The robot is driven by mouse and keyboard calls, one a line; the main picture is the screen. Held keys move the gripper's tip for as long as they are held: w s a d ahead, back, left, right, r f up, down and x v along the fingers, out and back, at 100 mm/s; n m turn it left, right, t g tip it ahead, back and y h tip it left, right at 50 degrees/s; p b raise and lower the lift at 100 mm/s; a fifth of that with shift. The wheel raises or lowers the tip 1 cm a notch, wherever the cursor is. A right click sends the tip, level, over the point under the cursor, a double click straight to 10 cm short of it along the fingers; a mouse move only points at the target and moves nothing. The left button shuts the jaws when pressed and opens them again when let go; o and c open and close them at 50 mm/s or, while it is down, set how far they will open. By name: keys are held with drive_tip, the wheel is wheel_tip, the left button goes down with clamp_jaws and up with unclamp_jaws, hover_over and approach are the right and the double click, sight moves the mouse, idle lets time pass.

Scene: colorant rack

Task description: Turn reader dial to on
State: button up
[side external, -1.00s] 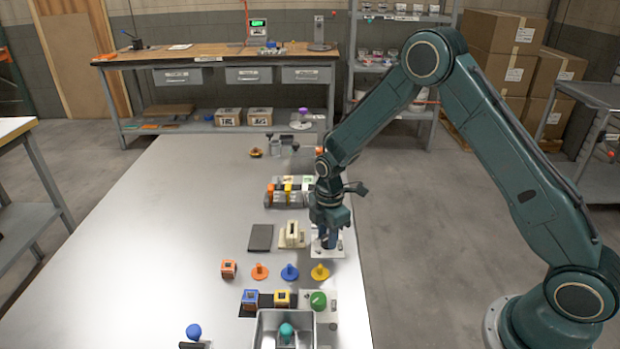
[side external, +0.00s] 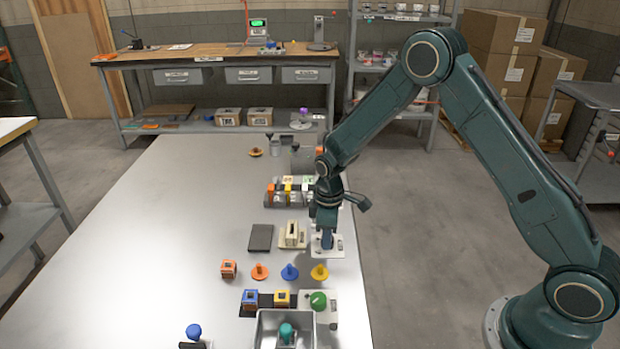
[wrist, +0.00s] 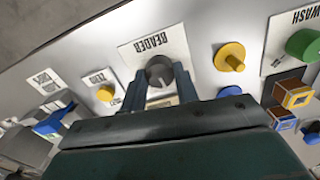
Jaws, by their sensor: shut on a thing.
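The reader dial (wrist: 159,73) is a dark grey round knob on a white plate marked READER (wrist: 124,54). In the wrist view my gripper (wrist: 160,80) points down at the plate, with its two fingers shut on the dial from either side. In the side view my gripper (side external: 327,240) is low over the white reader plate (side external: 338,249), and its body hides the dial there. The dial's pointer and any on mark are too small or covered to read.
Yellow (side external: 320,272), blue (side external: 290,272) and orange (side external: 259,272) knobbed pieces stand nearer the camera. A cream slotted block (side external: 292,235) and a dark flat plate (side external: 261,238) lie left of my gripper. A green knob (side external: 318,300) and a metal tray (side external: 262,333) are in front. The table's left side is clear.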

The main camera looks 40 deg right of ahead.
drive_tip(key=m, duration=0.4)
drive_tip(key=shift+m, duration=0.3)
drive_tip(key=m, duration=0.5)
idle(0.4)
drive_tip(key=o, duration=1)
drive_tip(key=shift+r, duration=0.1)
drive_tip(key=shift+r, duration=6.85)
